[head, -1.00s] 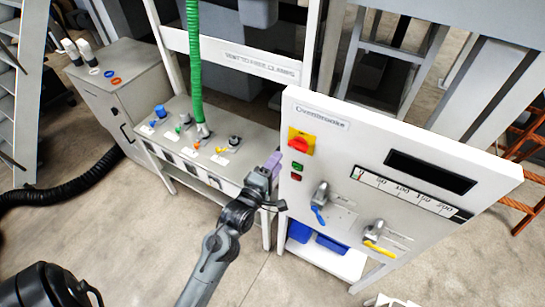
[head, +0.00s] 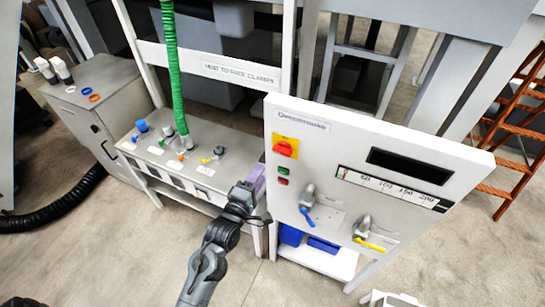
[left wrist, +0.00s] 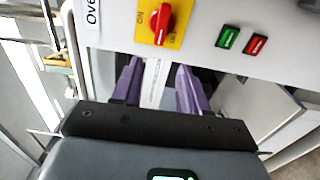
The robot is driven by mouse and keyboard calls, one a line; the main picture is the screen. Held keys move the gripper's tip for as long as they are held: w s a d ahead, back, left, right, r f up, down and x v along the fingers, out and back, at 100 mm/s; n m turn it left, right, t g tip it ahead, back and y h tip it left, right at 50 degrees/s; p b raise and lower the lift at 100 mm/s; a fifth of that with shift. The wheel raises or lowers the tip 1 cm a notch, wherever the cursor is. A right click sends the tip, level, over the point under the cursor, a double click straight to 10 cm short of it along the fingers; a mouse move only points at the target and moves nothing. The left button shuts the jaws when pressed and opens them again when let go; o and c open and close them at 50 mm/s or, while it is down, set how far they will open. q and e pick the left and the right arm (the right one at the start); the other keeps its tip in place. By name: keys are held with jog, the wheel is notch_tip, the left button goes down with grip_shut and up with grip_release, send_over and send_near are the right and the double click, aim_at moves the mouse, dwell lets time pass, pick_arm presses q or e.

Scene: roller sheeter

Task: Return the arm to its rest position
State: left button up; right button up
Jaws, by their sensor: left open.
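My left gripper (head: 258,178) is beside the left edge of the white control panel (head: 385,215) in the head view. In the left wrist view its two purple fingers (left wrist: 162,88) are spread apart with nothing held between them. The panel's red rotary switch on a yellow plate (head: 285,148) is just above and right of the gripper; it also shows in the left wrist view (left wrist: 160,24). The panel carries a blue-handled valve (head: 307,205) and a yellow-handled valve (head: 365,236). My right gripper is in neither view.
A low bench (head: 165,160) with small coloured fittings and a green hose (head: 174,80) stands left of the panel. A grey cabinet (head: 105,110) is farther left, with a black corrugated hose on the floor (head: 60,208). Blue bins sit under the panel. An orange ladder (head: 515,120) stands right.

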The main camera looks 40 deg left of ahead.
pick_arm(q)
jog(key=s+d+f+m+g+h+p, duration=0.1)
jog(key=s+d+f+m+g, duration=0.1)
jog(key=s+m, duration=0.5)
jog(key=s+d+f+m+g+h+p, duration=0.1)
jog(key=s+d+f+m+g, duration=0.2)
jog(key=s+d+m+g, duration=0.2)
jog(key=s+d+f+m+g+h+p, duration=0.1)
jog(key=s+d+f+m+g+h, duration=0.1)
jog(key=s+m+g, duration=0.5)
jog(key=s+d+f+m, duration=0.1)
jog(key=s+m, duration=0.2)
jog(key=s, duration=0.2)
jog(key=shift+d, duration=0.3)
jog(key=shift+s+f, duration=0.1)
